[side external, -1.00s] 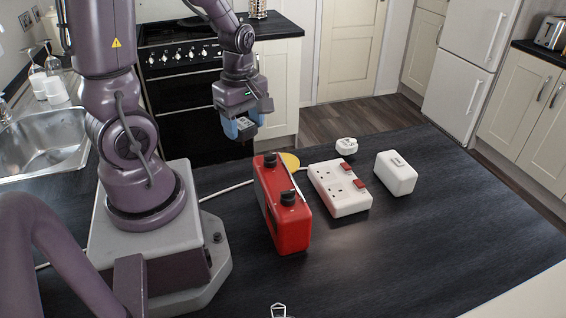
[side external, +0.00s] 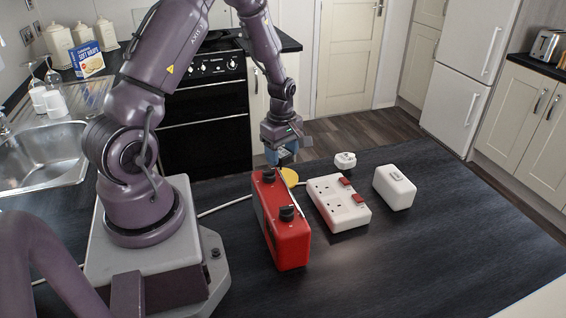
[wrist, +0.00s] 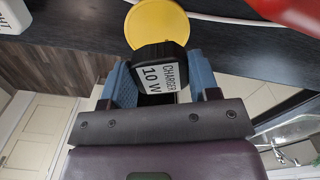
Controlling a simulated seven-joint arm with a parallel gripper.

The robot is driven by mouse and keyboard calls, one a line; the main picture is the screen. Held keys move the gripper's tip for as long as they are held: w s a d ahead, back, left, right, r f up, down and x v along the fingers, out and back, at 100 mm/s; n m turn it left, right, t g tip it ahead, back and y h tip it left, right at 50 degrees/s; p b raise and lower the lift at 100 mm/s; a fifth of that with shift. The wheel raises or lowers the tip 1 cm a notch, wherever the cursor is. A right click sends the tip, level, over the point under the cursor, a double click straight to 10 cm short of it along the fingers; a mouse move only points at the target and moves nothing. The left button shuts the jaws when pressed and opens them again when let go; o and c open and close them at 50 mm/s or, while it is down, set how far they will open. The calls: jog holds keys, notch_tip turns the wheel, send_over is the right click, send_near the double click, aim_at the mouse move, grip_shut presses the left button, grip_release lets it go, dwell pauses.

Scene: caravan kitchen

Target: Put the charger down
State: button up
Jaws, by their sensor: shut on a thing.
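The charger (wrist: 158,66) is a small black block with a white label reading "CHARGER 10 W", seen in the wrist view. My gripper (wrist: 163,82) is shut on it, with one blue finger on each side. In the side view my gripper (side external: 281,156) hangs low over the far edge of the dark worktop, behind the red radio. The charger is hard to make out there. A yellow disc (wrist: 157,22) lies on the worktop just beyond the charger; it also shows in the side view (side external: 289,177). I cannot tell whether the charger touches anything below it.
A red radio (side external: 289,243) stands close in front of my gripper. A white socket block (side external: 337,205) with red switches, a white plug (side external: 345,160) and a white box (side external: 394,188) stand to the right. The worktop's right and front are clear.

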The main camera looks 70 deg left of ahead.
aim_at(283, 163)
jog(key=shift+w+a+f, duration=0.1)
jog(key=shift+f, duration=0.85)
jog(key=shift+w+a+f, duration=0.1)
jog(key=shift+f, duration=0.8)
jog(key=shift+f, duration=0.15)
jog(key=o, duration=0.9)
